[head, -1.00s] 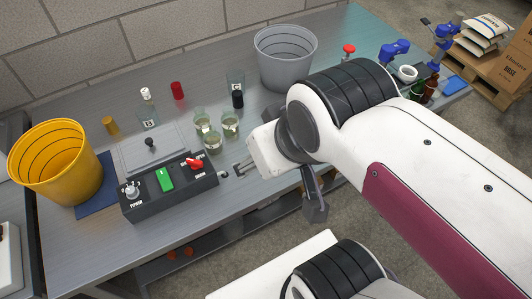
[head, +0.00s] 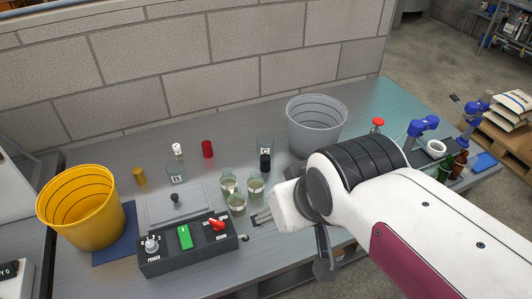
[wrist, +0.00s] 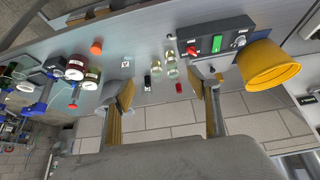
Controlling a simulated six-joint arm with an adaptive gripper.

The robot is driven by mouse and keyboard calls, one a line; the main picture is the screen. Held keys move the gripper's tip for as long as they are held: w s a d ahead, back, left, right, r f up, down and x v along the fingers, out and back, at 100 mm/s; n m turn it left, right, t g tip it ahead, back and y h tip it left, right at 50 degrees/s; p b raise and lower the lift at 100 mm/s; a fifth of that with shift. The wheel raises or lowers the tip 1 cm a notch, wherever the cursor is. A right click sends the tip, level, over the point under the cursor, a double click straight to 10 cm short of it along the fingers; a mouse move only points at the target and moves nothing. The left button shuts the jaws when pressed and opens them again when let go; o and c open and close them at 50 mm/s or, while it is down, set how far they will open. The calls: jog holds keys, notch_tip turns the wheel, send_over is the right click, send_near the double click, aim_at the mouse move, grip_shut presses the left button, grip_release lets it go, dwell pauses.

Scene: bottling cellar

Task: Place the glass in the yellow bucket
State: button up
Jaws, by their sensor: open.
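Three clear glasses with pale contents, a left one (head: 228,184), a right one (head: 255,187) and a front one (head: 237,205), stand close together mid-bench. They also show in the wrist view near the top middle (wrist: 171,71). The yellow bucket (head: 62,222) stands upright at the bench's left end, on a blue mat; in the wrist view it is at the right (wrist: 262,72). No contents show in its visible interior. My gripper (wrist: 166,90) is open and empty, its fingers spread wide. In the head view it is right of the glasses, apart from them, partly hidden by my wrist.
A control box (head: 190,250) stands in front of the glasses, a grey plate (head: 165,210) behind it. A grey bucket (head: 315,128) stands behind my arm. A labelled jar (head: 176,175), red cylinder (head: 208,149) and black-capped bottle (head: 265,163) stand near the glasses.

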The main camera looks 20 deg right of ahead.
jog(key=w+d+f+t, duration=0.2)
jog(key=w+d, duration=0.1)
jog(key=w, duration=1.1)
jog(key=t+h, duration=0.1)
jog(key=t, duration=0.2)
send_near(269, 150)
jog(key=a+r, duration=0.3)
jog(key=r, duration=0.2)
jog(key=shift+m+t+h, duration=0.3)
jog(key=shift+m+t, duration=0.2)
jog(key=shift+t, duration=0.4)
jog(key=w+d+f, duration=0.1)
jog(key=f, duration=0.1)
jog(key=w+d+f, duration=0.1)
jog(key=f, duration=0.2)
jog(key=w+f, duration=0.1)
jog(key=f, duration=0.1)
jog(key=shift+w+d+f, duration=0.3)
jog(key=shift+w+d, duration=0.1)
jog(key=shift+w+d+f, duration=0.1)
jog(key=shift+d+f, duration=0.1)
jog(key=shift+f, duration=0.5)
jog(key=shift+w, duration=0.1)
jog(key=shift+x, duration=1.1)
jog(key=shift+w, duration=0.1)
